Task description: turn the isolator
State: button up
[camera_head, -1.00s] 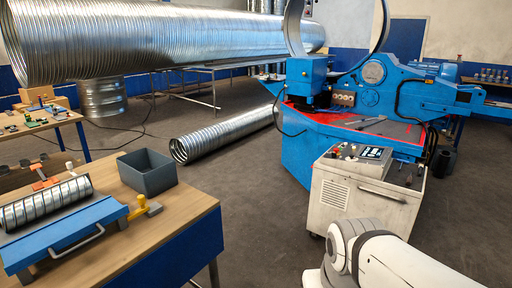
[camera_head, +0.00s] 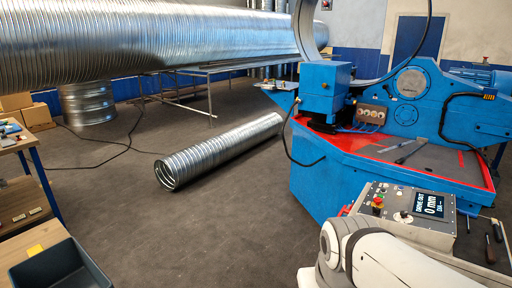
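The control panel (camera_head: 413,203) sits on top of the pale cabinet in front of the blue machine, at the lower right. It bears a red knob with yellow around it (camera_head: 377,203), a pale round dial (camera_head: 403,217) and some small buttons. I cannot tell for sure which control is the isolator; the red and yellow knob looks most like one. The panel's lit screen (camera_head: 433,205) reads "0 mm" in large characters. My white arm is at the bottom right, in front of the cabinet, and hides much of it. My gripper is out of view.
The blue machine (camera_head: 328,180) with a red top stands behind the cabinet. A spiral duct piece (camera_head: 220,151) lies on the floor. A dark grey bin (camera_head: 62,268) is at the lower left. Screwdrivers (camera_head: 490,245) lie beside the panel.

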aim_at(344, 210)
jog(key=i, duration=2.95)
jog(key=z, duration=0.85)
